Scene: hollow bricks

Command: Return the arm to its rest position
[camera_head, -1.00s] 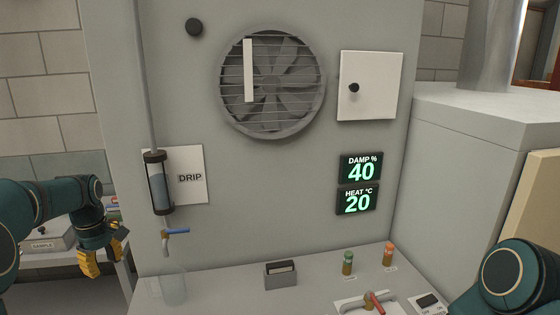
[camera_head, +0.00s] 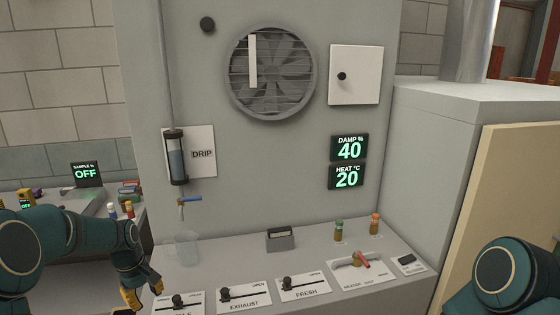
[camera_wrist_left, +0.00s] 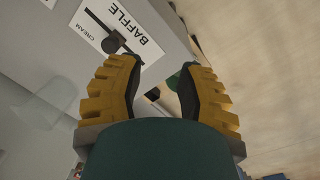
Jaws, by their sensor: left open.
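My left arm comes in from the left in the head view. Its yellow gripper (camera_head: 142,293) hangs low at the left front corner of the control shelf, beside a slider plate. In the left wrist view the left gripper (camera_wrist_left: 160,85) has its two yellow fingers spread apart, with nothing between them. That view shows the plate as the BAFFLE plate (camera_wrist_left: 118,35), with a black slider knob (camera_wrist_left: 115,42) just beyond the fingertips. The knob looks apart from the fingers. Part of my right arm shows at the lower right; its gripper is out of view.
The shelf carries the EXHAUST plate (camera_head: 244,298), the FRESH plate (camera_head: 303,287) and a red-handled valve (camera_head: 362,260). A clear beaker (camera_head: 187,248) stands under the drip tap (camera_head: 187,201). A side table with a sample display (camera_head: 86,174) is behind my left arm.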

